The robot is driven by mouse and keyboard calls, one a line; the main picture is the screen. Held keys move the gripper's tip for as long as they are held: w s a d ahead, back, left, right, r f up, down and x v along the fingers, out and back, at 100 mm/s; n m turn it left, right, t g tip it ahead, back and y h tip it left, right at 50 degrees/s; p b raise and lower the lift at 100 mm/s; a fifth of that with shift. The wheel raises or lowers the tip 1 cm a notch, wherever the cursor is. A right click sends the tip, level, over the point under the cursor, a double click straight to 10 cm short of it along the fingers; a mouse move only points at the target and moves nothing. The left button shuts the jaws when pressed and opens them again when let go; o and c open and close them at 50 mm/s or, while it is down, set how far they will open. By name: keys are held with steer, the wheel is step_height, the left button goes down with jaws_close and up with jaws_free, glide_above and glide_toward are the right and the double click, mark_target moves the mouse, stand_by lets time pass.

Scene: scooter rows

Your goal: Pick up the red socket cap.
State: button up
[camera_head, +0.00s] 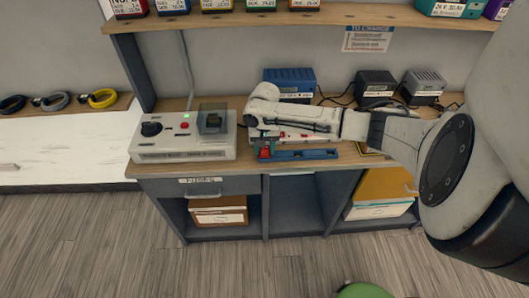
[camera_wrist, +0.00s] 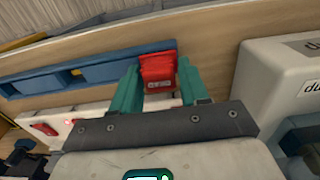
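The red socket cap (camera_wrist: 158,72) is between the two teal fingers of my gripper (camera_wrist: 160,80) in the wrist view. The fingertips are close against both its sides, and I see no clear gap. The cap is at the end of the blue rail (camera_wrist: 88,70), overlapping it; I cannot tell whether it is clear of the rail. In the head view, the red cap (camera_head: 264,153) shows small under my gripper (camera_head: 263,148), at the left end of the blue rail (camera_head: 306,154) near the bench's front edge.
A white control box (camera_head: 165,147) with a dark knob, a red button and a clear cover stands just left of my gripper. A white unit lies behind the rail. A blue charger (camera_head: 290,80) and two dark-grey ones stand farther back. A shelf runs above.

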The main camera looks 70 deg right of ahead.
steer(key=c, duration=0.4)
